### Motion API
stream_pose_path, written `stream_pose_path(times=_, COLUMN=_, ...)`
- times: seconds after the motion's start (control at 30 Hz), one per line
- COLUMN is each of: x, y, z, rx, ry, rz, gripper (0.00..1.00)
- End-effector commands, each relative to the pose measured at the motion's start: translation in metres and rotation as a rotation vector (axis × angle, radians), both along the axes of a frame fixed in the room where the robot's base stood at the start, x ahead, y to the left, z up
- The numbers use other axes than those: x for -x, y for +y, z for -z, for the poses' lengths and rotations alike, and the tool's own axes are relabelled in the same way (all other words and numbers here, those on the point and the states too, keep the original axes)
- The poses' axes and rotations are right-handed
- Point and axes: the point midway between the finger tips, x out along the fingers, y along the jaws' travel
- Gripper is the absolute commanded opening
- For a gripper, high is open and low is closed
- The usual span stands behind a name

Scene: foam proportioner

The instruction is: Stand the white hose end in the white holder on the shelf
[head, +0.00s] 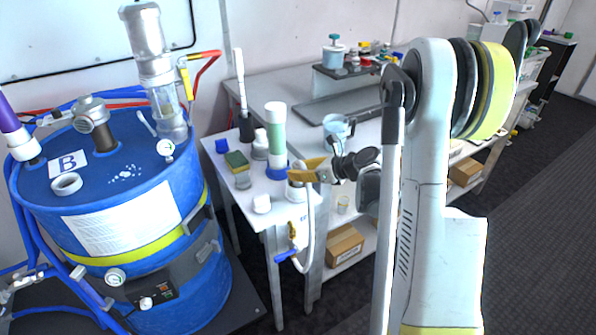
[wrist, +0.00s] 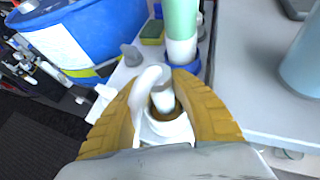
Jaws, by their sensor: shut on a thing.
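My gripper (head: 312,170) has tan fingers and is shut on the white hose end (wrist: 163,97), which stands roughly upright between the fingers in the wrist view. The white hose (head: 309,235) bends over beside it and hangs down past the shelf's front edge to a blue-handled valve (head: 287,256). The white holder (head: 296,192) is a short round cup on the small white shelf (head: 284,212). It shows directly below the fingers in the wrist view (wrist: 168,130). The hose end's lower part overlaps the holder's opening; I cannot tell how deep it sits, as the fingers hide part of it.
A green and white tube in a blue base (head: 276,138) stands close behind the holder. A sponge (head: 237,161) and small white pieces lie to the left. The blue drum (head: 110,215) is at the left. A light-blue mug (head: 338,127) stands on the bench at the right.

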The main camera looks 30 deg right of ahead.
Motion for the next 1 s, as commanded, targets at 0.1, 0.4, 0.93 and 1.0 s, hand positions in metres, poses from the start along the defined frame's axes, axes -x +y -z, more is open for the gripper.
stream_pose_path(times=0.1, x=0.0, y=0.0, z=0.001, rx=0.0, ry=-0.001, rz=0.0, gripper=0.0)
stream_pose_path(times=0.4, x=0.0, y=0.0, z=0.007, rx=0.0, ry=-0.001, rz=0.0, gripper=0.0)
stream_pose_path(times=0.93, x=0.0, y=0.0, z=0.012, rx=0.0, ry=0.0, rz=0.0, gripper=0.35)
stream_pose_path(times=1.0, x=0.0, y=0.0, z=0.012, rx=0.0, ry=0.0, rz=0.0, gripper=0.35)
